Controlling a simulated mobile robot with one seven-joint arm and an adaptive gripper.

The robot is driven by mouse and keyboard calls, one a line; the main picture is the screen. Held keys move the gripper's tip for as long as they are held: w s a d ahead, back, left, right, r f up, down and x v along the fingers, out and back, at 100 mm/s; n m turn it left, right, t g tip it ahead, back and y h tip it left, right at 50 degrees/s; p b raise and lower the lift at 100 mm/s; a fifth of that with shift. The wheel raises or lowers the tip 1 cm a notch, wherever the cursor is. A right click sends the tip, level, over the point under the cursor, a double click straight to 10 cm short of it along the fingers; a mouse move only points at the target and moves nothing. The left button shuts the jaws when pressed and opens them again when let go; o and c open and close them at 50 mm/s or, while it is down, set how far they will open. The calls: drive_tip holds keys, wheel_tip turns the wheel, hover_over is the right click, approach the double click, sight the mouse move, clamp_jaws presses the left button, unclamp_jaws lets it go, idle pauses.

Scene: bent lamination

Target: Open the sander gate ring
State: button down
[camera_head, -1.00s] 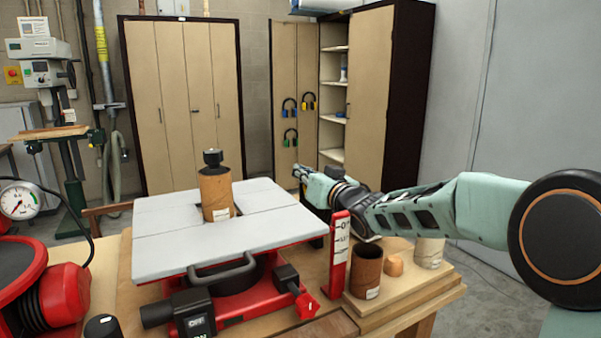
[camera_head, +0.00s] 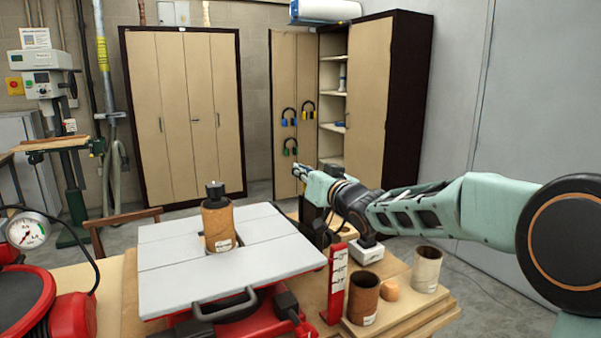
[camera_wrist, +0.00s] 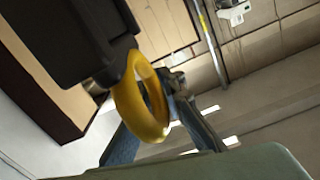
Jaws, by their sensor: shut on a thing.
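A thick yellow ring (camera_wrist: 126,108) fills the middle of the wrist view, hanging from a dark block (camera_wrist: 75,40) at the upper left. My gripper (camera_wrist: 175,85) is shut on the yellow ring, with its fingers reaching up behind it. Part of the ring's far side and the exact finger contact are hidden. In the head view my gripper (camera_head: 302,172) is at the far end of my arm, small and in front of the cabinets. I cannot make out the ring there. The sander (camera_head: 228,250) has a grey table top with an upright brown spindle sleeve (camera_head: 218,225).
A bench (camera_head: 410,315) holds a brown tube (camera_head: 363,298), a pale tube (camera_head: 426,268), a small tan piece (camera_head: 389,289), a white box (camera_head: 366,252) and a red height gauge (camera_head: 335,285). A red machine with a dial (camera_head: 28,231) stands at left. Cabinets (camera_head: 185,110) line the back.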

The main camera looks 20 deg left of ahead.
drive_tip(key=c, duration=2.1)
unclamp_jaws()
drive_tip(key=shift+a, duration=0.1)
drive_tip(key=shift+s, duration=0.1)
drive_tip(key=v, duration=0.7)
drive_tip(key=shift+s+d, duration=0.1)
drive_tip(key=shift+d, duration=0.15)
